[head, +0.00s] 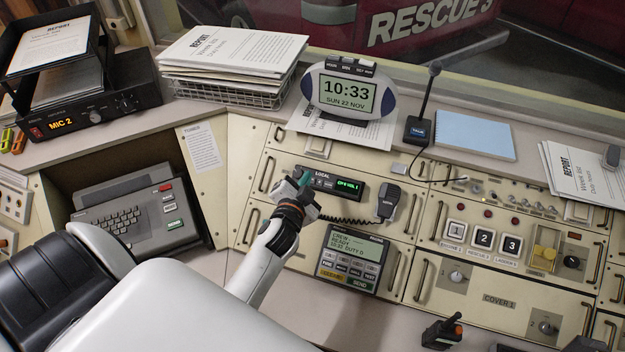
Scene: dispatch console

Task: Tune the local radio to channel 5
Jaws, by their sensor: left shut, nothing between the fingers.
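The local radio (330,183) is a small dark unit set in the cream console panel, labelled LOCAL, with a green lit display (348,185). The display text is small; it seems to read a channel 1, but I cannot be sure. Its handset (388,203) hangs just to its right on a coiled cord. My left gripper (302,178) is shut and empty, at the left end of the radio. It covers that end and whatever control is there. Whether the fingertips touch the radio I cannot tell. My right gripper is not in view.
Below the radio is a paging unit (352,258) with a lit screen. A desk clock (350,93) and a gooseneck microphone (420,128) stand on the ledge above. Numbered switches (483,239) are on the right panel. A grey keyboard terminal (130,215) sits in a recess at left.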

